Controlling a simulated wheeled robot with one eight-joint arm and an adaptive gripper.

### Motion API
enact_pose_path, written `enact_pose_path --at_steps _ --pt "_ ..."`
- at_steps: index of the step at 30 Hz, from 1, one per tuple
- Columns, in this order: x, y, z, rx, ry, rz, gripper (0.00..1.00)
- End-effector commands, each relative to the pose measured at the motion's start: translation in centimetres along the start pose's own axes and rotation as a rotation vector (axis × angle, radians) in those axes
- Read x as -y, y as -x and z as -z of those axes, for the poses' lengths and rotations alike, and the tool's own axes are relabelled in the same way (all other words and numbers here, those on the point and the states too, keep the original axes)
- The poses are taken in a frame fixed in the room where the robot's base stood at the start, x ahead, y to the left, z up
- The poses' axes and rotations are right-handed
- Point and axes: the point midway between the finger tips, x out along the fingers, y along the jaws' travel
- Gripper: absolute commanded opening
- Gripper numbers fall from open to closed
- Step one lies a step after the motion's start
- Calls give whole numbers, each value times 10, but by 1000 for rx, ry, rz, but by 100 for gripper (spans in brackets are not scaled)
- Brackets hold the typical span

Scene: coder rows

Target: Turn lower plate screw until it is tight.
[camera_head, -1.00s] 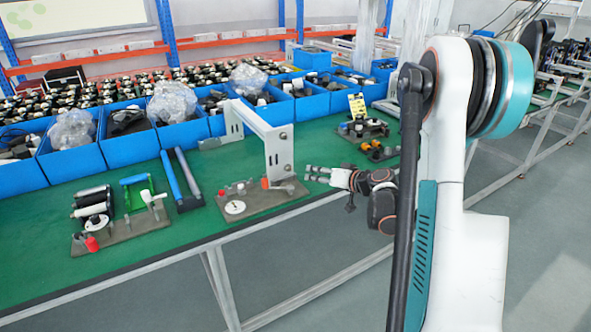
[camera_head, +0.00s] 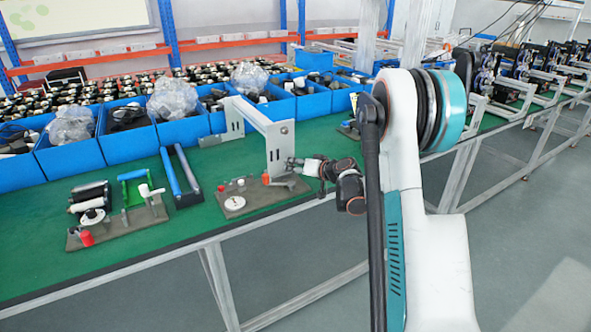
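A white bracket (camera_head: 257,116) stands on a grey base (camera_head: 250,203) on the green bench. Its right end is an upright plate (camera_head: 276,150). A small upper screw (camera_head: 284,130) shows high on this plate. The lower plate screw is not clearly visible; my fingertips cover the lower part of the plate's right side. My gripper (camera_head: 292,164) is at that lower right side, coming in level from the right. It looks very close to the plate, but I cannot tell whether it touches. The fingers are too small to tell whether they are open or hold anything.
A red knob (camera_head: 265,179) and a white dial (camera_head: 235,203) sit on the base beside the plate. A second fixture (camera_head: 118,225) and a blue-handled frame (camera_head: 182,178) stand to the left. Blue bins (camera_head: 130,145) line the back. The bench's front edge runs below my gripper.

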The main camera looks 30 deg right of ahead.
Motion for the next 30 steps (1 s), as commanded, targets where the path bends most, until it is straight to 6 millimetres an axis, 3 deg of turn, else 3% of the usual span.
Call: enact_pose_path --at_steps 9,15,30 --pt "0 -2 0 0 0 0 38" --pt "0 -2 0 0 0 0 0" --pt "-1 -2 0 0 -109 46 0"
